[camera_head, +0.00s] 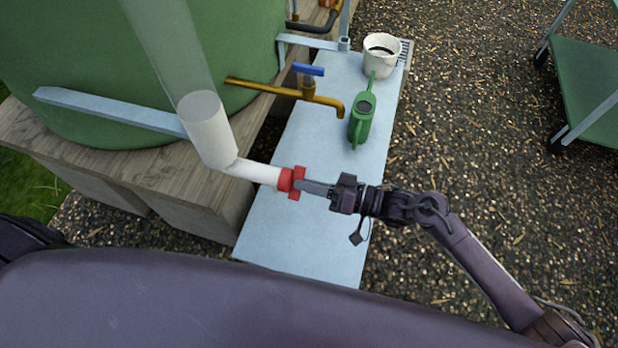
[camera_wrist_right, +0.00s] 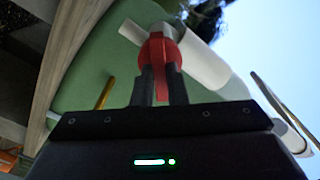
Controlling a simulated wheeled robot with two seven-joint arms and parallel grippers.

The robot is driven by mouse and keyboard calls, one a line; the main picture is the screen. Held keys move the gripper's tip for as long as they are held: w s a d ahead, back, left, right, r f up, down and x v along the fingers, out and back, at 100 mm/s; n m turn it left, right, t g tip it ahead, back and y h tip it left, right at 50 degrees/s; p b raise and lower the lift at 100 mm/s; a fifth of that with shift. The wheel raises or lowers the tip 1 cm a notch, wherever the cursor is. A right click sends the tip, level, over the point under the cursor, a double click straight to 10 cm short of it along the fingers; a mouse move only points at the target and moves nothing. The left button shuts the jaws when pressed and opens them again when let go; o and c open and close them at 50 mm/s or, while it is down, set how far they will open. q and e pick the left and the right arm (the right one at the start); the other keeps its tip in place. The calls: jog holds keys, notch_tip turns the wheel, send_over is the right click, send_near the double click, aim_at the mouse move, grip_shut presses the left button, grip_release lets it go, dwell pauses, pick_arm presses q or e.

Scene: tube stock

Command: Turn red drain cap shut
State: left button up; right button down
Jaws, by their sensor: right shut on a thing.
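The red drain cap (camera_head: 287,180) sits on the end of a white elbow pipe (camera_head: 252,170) that comes down beside the green tank. My right gripper (camera_head: 303,186) reaches in from the right and is shut on the cap. In the right wrist view, the two dark fingers (camera_wrist_right: 160,88) stand on either side of the cap's red bar (camera_wrist_right: 161,72), with the round red cap body behind it and the white pipe (camera_wrist_right: 190,55) beyond. My left gripper does not show in either view.
A brass tap (camera_head: 322,99) with a blue handle sticks out above the pale blue bench (camera_head: 280,238). A green watering can (camera_head: 361,121) and a white pot (camera_head: 380,56) stand on the bench. A green cart (camera_head: 590,85) stands on gravel at the right.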

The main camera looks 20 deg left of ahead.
jog(key=shift+m+p, duration=2)
jog(key=shift+m, duration=2.1)
jog(key=shift+f, duration=0.1)
jog(key=c, duration=1.4)
grip_release()
jog(key=shift+c, duration=0.2)
jog(key=d, duration=0.8)
jog(key=shift+b, duration=0.35)
jog(key=shift+s, duration=0.1)
